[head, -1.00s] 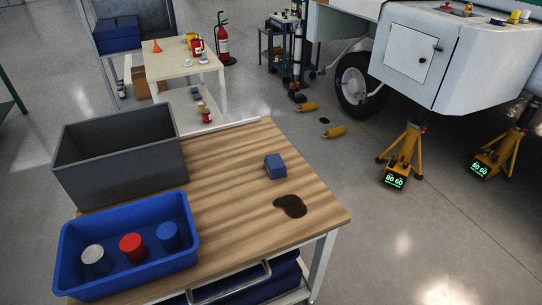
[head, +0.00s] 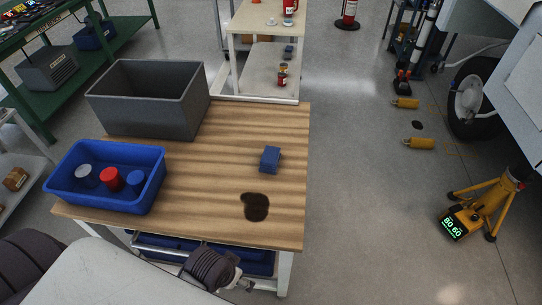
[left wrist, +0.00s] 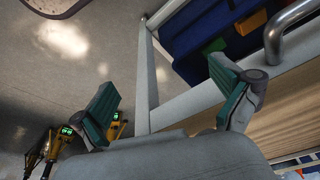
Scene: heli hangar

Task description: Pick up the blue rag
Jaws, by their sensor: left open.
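The blue rag (head: 270,159) is a small folded block on the wooden top of the cart (head: 225,140), right of its middle. A dark stain (head: 256,207) lies in front of it, apart from it. My left gripper (left wrist: 172,108) shows in the left wrist view with its two green-padded fingers spread and nothing between them. It is by the cart's metal frame and handle, away from the rag, which is not in that view. In the head view, parts of my arm show at the lower left, but the fingers are hidden. My right gripper is not in view.
A blue tray (head: 73,198) with a grey, a red and a blue can stands on the cart's left, before a grey open bin (head: 190,128). A handle (left wrist: 291,18) juts from the cart. Yellow jack stand (head: 483,211) and open floor lie right.

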